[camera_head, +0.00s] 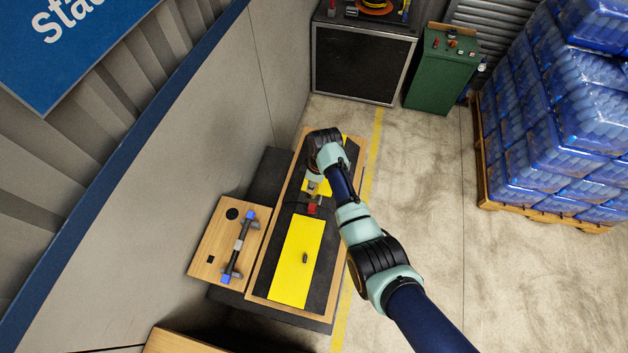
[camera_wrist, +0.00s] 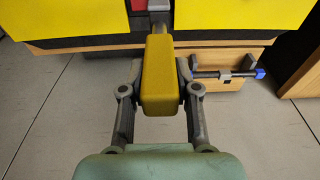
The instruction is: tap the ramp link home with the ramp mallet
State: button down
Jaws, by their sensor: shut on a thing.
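My gripper (camera_wrist: 160,82) is shut on a thick yellow handle (camera_wrist: 159,62), with one finger on each side. A grey shaft runs from the handle toward the gap between two yellow panels; I take this tool to be the ramp mallet. Its far end is cut off at the top of the wrist view. In the head view my gripper (camera_head: 314,186) is over the dark gap between the yellow panels. A small red piece (camera_head: 312,208) sits in that gap, perhaps the ramp link; it shows partly in the wrist view (camera_wrist: 139,5). I cannot tell whether the tool touches it.
The near yellow panel (camera_head: 297,262) lies on a wood-edged dark bench, with a small dark item on it. A wooden block (camera_head: 200,262) beside it carries a blue-ended bar (camera_head: 239,243). A wall stands at left; open floor lies at right, before a pallet of blue-wrapped bottles (camera_head: 550,120).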

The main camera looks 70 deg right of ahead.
jog(key=shift+w, duration=0.35)
jog(key=shift+p, duration=0.35)
notch_tip(320, 180, down, 5)
jog(key=b, duration=0.3)
jog(key=shift+r+b, duration=0.2)
jog(key=shift+b, duration=0.2)
